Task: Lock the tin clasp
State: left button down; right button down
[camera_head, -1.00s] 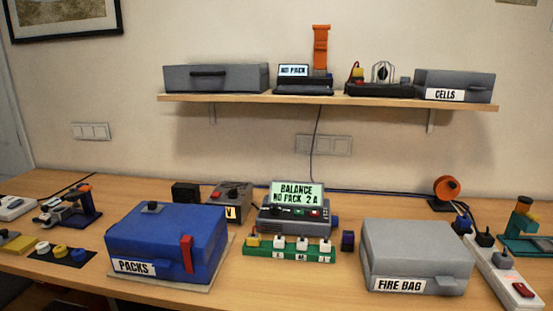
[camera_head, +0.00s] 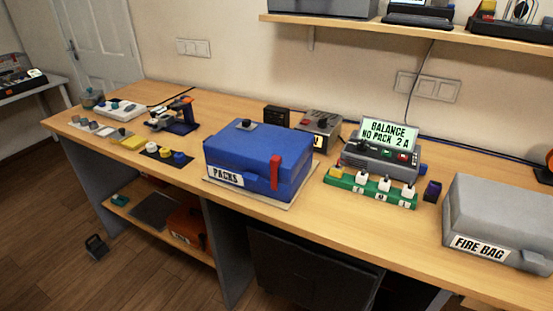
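A blue tin (camera_head: 250,154) labelled PACKS stands on a pale mat on the workbench, with its lid down. A red clasp lever (camera_head: 276,172) stands upright at the right of its front face. A blue tab (camera_head: 290,185) juts out beside the lever. Whether the clasp is locked I cannot tell. A small dark knob-like part (camera_head: 246,125) sits on the lid. Neither of my grippers is in view.
A balance charger (camera_head: 382,152) and a green strip of plugs (camera_head: 370,188) stand right of the tin. A grey box labelled FIRE BAG (camera_head: 497,215) is at the far right. The bench's front edge is close.

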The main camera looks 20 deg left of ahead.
aim_at(275, 161)
jog(key=j+u, duration=0.25)
jog(key=u, duration=0.2)
jog(key=i+j+u, duration=0.15)
jog(key=u, duration=0.25)
jog(key=j, duration=0.1)
